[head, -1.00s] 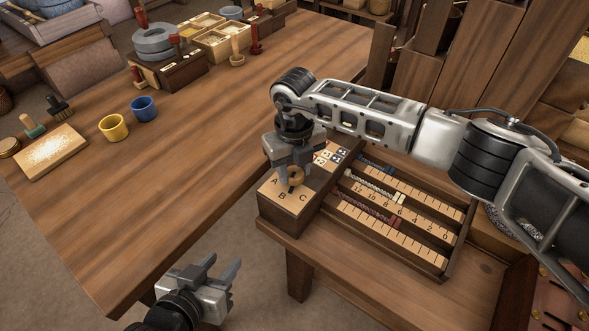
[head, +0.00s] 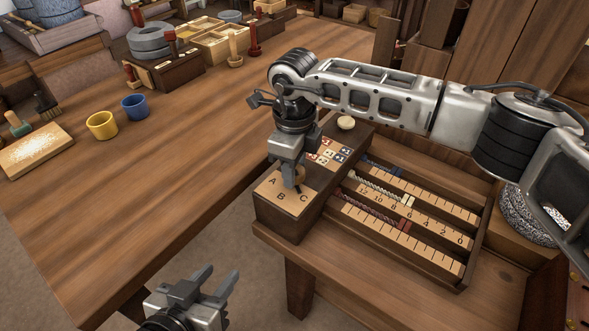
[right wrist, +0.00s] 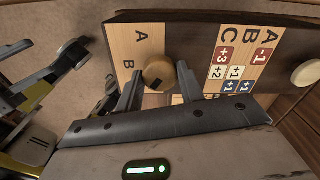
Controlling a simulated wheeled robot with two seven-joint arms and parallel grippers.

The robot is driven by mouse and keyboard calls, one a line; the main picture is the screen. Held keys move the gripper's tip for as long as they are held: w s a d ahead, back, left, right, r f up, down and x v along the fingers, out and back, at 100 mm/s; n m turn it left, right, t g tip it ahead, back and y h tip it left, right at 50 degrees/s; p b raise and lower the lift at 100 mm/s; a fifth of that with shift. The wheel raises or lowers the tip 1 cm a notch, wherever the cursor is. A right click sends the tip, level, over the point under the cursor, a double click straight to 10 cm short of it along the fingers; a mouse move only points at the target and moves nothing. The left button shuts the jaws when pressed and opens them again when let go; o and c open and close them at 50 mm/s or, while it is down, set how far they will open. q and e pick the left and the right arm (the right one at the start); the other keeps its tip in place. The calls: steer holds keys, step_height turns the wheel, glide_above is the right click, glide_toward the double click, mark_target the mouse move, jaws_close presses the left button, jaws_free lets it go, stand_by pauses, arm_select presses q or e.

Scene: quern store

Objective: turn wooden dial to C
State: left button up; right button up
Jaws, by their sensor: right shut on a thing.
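The wooden dial (right wrist: 160,72) is a round wooden knob on a pale plate (head: 292,205) lettered A, B and C, on top of a dark box. My right gripper (head: 293,180) comes down from above and is shut on the dial, with one finger on each side in the right wrist view. The dial's dark pointer mark (head: 298,187) points towards C in the head view. The fingers partly hide the knob, and C on the dial plate is hidden in the right wrist view. My left gripper (head: 208,284) is open and empty, low in front of the table.
A counting tray with bead rods (head: 400,222) stands right of the box. Coloured number tiles (head: 327,153) and a small pale knob (head: 346,122) sit behind the dial. The long table has a yellow mug (head: 102,125) and blue mug (head: 134,107); its middle is clear.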

stand_by(0.6)
steer(key=o, duration=1)
steer(key=shift+r, duration=0.1)
step_height(320, 180, up, 16)
steer(key=shift+f+p, duration=0.1)
steer(key=shift+p, duration=0.2)
